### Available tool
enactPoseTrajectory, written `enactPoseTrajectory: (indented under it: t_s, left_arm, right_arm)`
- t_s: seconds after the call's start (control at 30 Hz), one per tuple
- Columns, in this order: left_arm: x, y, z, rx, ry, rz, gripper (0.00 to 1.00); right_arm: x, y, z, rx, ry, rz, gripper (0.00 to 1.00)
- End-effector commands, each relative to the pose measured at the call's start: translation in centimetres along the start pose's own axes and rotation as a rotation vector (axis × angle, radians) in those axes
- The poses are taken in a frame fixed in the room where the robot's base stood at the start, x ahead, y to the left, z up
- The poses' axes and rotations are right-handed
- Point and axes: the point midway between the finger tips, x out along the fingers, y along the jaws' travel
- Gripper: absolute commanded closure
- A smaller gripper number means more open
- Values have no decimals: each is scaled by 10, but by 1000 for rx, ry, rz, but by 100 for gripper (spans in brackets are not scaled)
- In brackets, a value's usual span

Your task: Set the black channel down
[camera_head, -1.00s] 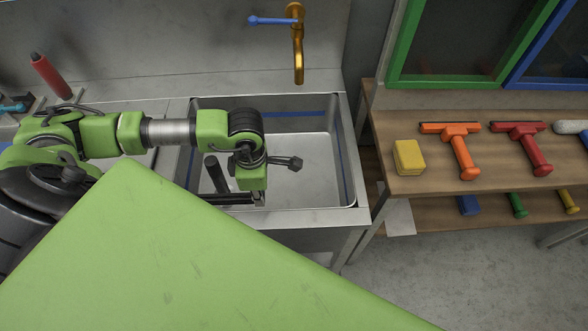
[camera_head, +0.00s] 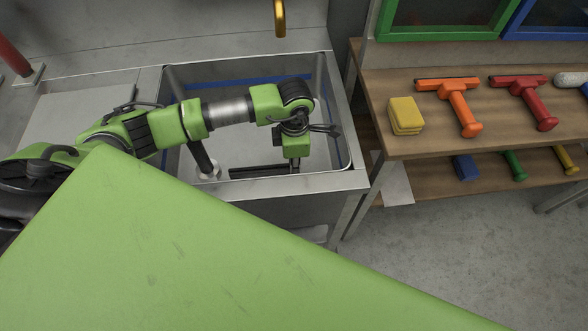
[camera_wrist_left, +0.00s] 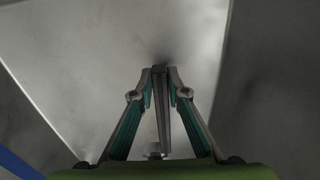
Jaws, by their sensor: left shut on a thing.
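The black channel (camera_head: 260,172) is a long dark bar lying level in the picture, low along the near side of the steel sink (camera_head: 318,180). My left gripper (camera_head: 293,165) points down over the sink and is shut on the channel's right end. In the left wrist view the fingers (camera_wrist_left: 161,80) close on the channel (camera_wrist_left: 163,110), seen nearly end-on. The near sink rim and my gripper hide part of it. I cannot tell whether it touches the sink floor. My right gripper is not in view.
A black upright rod (camera_head: 202,157) on a pale round base stands in the sink, left of my gripper. A gold tap (camera_head: 280,18) hangs behind. A wooden shelf (camera_head: 430,145) at right holds a yellow block (camera_head: 406,115) and orange (camera_head: 456,104) and red (camera_head: 527,103) squeegees.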

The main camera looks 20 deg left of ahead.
Motion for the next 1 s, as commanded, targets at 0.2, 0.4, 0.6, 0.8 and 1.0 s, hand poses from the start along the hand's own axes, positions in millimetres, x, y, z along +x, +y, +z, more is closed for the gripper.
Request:
enactPoseTrajectory:
  t_s: [0.2,0.4,0.6,0.8,1.0]
  left_arm:
    - [18,0,0,0,0,0,100]
    - [19,0,-1,0,0,0,100]
    - [20,0,-1,0,0,0,69]
    - [20,0,-1,0,0,0,69]
    - [11,0,0,1,-1,2,69]
  right_arm:
    - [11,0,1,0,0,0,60]
    - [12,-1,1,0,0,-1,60]
    - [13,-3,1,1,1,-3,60]
    - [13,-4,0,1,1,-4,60]
    - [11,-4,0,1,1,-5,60]
